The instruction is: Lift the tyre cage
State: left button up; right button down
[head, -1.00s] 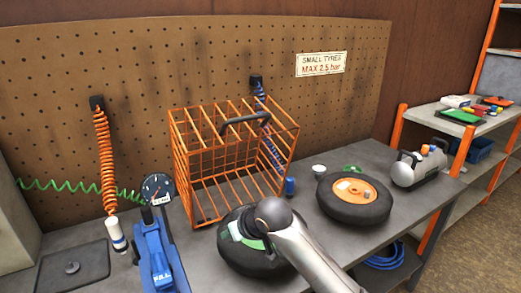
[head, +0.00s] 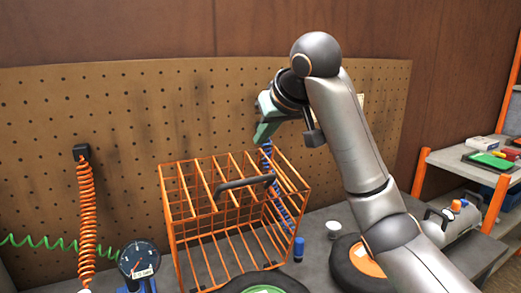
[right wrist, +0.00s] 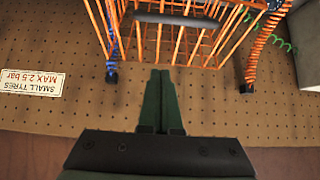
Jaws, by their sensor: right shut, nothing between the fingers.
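The orange wire tyre cage (head: 200,213) stands on the grey bench, with a dark handle (head: 244,182) across its top. It also shows in the right wrist view (right wrist: 189,42), with its handle (right wrist: 190,19) near the top edge. My right gripper (head: 258,142) is raised above and behind the cage's top right side, near the pegboard. In the right wrist view its fingers (right wrist: 161,75) are together and empty, pointing towards the cage, apart from the handle. My left gripper is not in view.
A tyre with an orange hub (head: 362,262) lies right of the cage; one with a green hub (head: 262,289) is in front. A pressure gauge (head: 140,260) stands at front left. An orange coiled hose (head: 87,215) hangs left. The pegboard (head: 120,120) closes off the back.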

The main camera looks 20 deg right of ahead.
jog(key=x, duration=0.9)
jog(key=shift+w+f, duration=0.2)
jog(key=shift+f, duration=0.15)
jog(key=s, duration=0.1)
jog(key=s+f, duration=0.1)
jog(key=s, duration=0.1)
jog(key=shift+s+f+p, duration=0.25)
jog(key=shift+s+p, duration=0.05)
jog(key=shift+s, duration=0.1)
jog(key=shift+f, duration=0.15)
